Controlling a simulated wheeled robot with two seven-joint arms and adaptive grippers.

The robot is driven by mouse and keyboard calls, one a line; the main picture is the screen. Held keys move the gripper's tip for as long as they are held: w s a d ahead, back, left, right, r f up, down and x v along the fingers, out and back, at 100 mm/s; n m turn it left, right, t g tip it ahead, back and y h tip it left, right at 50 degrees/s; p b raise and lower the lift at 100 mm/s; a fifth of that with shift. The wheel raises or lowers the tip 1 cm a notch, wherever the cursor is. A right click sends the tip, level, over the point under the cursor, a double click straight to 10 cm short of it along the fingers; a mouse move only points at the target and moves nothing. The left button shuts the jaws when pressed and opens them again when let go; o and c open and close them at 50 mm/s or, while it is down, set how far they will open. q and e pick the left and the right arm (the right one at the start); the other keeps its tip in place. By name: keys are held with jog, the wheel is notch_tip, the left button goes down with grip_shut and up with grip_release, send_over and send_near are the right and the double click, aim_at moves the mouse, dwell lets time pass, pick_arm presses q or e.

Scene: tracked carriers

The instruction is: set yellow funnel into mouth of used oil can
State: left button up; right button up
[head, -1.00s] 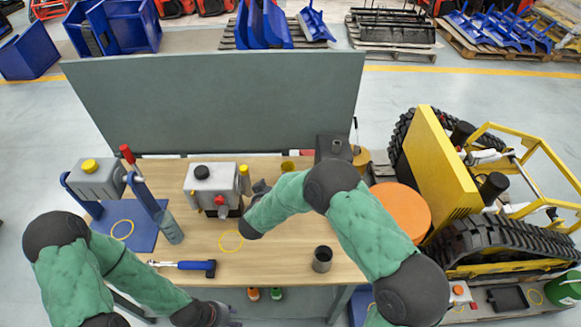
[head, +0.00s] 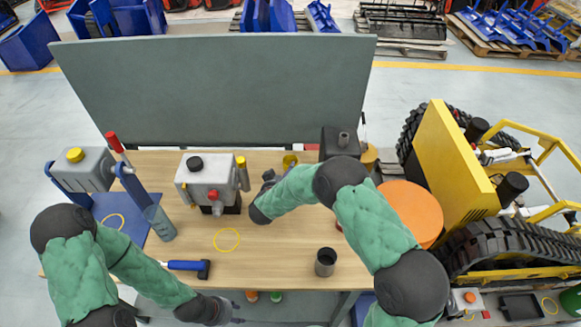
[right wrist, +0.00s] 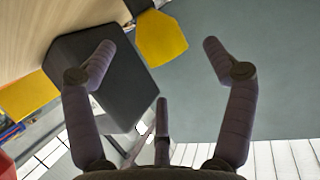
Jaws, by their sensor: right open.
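The yellow funnel (head: 290,161) stands at the back of the bench near the green-grey board. It also shows in the right wrist view (right wrist: 161,38), where it lies across the gap between my fingertips and seems beyond them. The used oil can appears to be the dark box-shaped can (head: 327,147) with a short grey mouth, right of the funnel; its dark body fills the left middle of the right wrist view (right wrist: 105,85). My right gripper (head: 277,177) is open and empty, just short of the funnel. My left gripper (head: 228,309) is low at the bench's front edge; its fingers are unclear.
A grey box (head: 204,179) with a red knob stands left of my right gripper. A dark cup (head: 325,262) stands at the front right. A blue-handled tool (head: 186,266) lies at the front left. The board (head: 215,95) closes off the back. The bench middle is mostly clear.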

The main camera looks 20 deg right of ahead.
aim_at(287, 159)
jog(key=b+x, duration=0.1)
jog(key=x, duration=0.4)
jog(key=shift+w+d+f, duration=0.1)
jog(key=shift+d, duration=0.15)
jog(key=shift+w+d+f+b, duration=0.1)
jog(key=shift+w+d+b, duration=0.1)
jog(key=shift+w+b, duration=0.2)
jog(key=c, duration=1.1)
